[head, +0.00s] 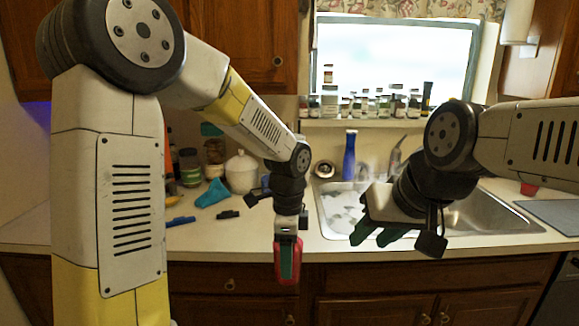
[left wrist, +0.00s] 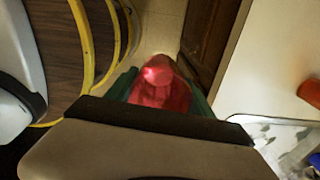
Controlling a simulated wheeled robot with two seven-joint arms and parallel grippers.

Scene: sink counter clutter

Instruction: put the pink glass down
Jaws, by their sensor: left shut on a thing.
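The pink glass (left wrist: 163,90) is a red-pink cup held between the green fingers of my left gripper (left wrist: 165,88) in the left wrist view. In the head view my left gripper (head: 288,258) points down, shut on the pink glass (head: 297,262). The glass hangs in front of the counter's front edge, before the cabinet drawers. The finger in front hides part of it. My right gripper (head: 375,236) is over the front of the sink, with green fingers pointing down and left. The fingers look apart and nothing shows between them.
The counter (head: 215,236) has free room left of the sink (head: 338,222). A teal item (head: 213,193), blue and black small objects, jars and a white lidded jar (head: 241,172) stand on it. A blue bottle (head: 349,155) is behind the sink. A red item (head: 529,189) is at right.

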